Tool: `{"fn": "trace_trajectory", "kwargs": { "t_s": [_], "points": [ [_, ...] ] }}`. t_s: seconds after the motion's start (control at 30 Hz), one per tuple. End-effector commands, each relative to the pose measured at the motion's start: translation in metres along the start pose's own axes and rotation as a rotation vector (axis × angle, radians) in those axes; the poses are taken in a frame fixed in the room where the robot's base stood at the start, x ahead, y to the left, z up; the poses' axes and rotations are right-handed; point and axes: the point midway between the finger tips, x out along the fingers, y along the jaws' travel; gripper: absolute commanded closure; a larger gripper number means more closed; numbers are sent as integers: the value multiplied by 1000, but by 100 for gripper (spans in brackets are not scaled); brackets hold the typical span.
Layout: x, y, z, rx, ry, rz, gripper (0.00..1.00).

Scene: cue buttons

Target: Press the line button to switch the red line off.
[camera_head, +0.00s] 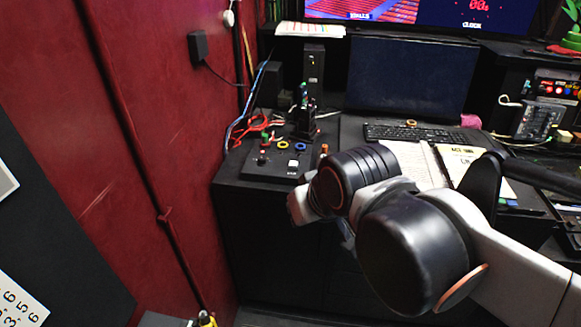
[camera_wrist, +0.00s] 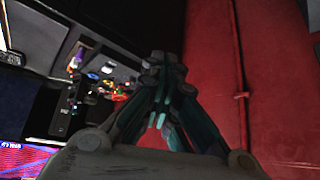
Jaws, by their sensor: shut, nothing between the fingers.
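A black control panel (camera_head: 262,169) sits on the left end of the dark desk in the head view. It carries a small red-lit part (camera_head: 263,151), a yellow ring (camera_head: 283,144), a blue ring (camera_head: 299,146) and a white square (camera_head: 293,163). I cannot tell which of these is the line button, and no red line is clearly visible. In the wrist view, small coloured parts (camera_wrist: 94,75) show left of the fingers, blurred. My gripper (camera_wrist: 163,62) is shut and empty, apart from the panel. In the head view its fingers are not distinguishable beyond my arm.
A red wall (camera_head: 150,120) stands close on the left. A keyboard (camera_head: 420,134), open notebook (camera_head: 415,165) and dark monitor (camera_head: 410,76) are right of the panel. Red and blue cables (camera_head: 262,122) and a dark upright device (camera_head: 313,75) stand behind it.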

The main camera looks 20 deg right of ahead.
Motion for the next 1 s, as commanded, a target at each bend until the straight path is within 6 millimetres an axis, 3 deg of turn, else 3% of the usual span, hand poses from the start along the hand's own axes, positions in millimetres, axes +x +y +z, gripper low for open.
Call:
{"fn": "trace_trajectory", "kwargs": {
  "t_s": [0.47, 0.77, 1.0],
  "points": [
    [6, 1, -52, 61, 11, -17, 100],
    [30, 8, -119, 160, 29, -39, 100],
    [63, 26, -169, 276, 53, -53, 100]
  ]
}}
